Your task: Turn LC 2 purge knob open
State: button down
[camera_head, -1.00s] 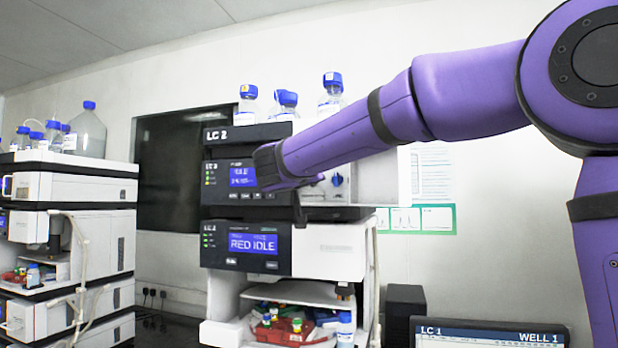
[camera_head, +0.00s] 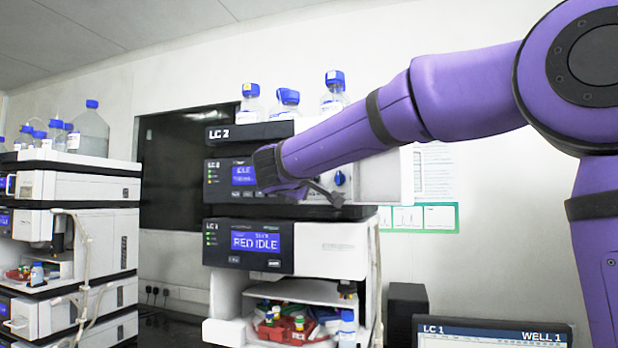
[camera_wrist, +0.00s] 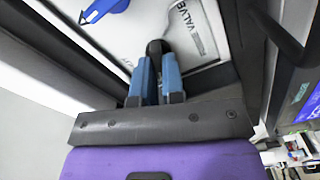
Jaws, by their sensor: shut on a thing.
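The LC 2 module (camera_head: 235,182) is the upper unit of the middle stack, with a lit blue screen. My gripper (camera_head: 338,200) is at its white front, right of that screen. In the wrist view my gripper (camera_wrist: 157,62) has its two blue fingers closed around a black knob (camera_wrist: 157,47) on the white panel, near its lower edge. My fingers cover much of the knob, so its angle is not clear. A blue pointer-shaped valve knob (camera_wrist: 103,9) sits apart, at the upper left. It also shows in the head view (camera_head: 339,178), just above my gripper.
Bottles with blue caps (camera_head: 287,105) stand on top of the stack. Another stack (camera_head: 90,190) is at the left. A monitor (camera_head: 490,333) is at the lower right. Open space lies right of the middle stack.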

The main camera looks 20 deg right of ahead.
jog(key=shift+f+n, duration=0.15)
jog(key=shift+n, duration=0.95)
jog(key=shift+a, duration=0.1)
jog(key=c, duration=1.2)
grip_release()
jog(key=v, duration=1)
jog(key=shift+s+a, duration=0.2)
jog(key=shift+s, duration=0.15)
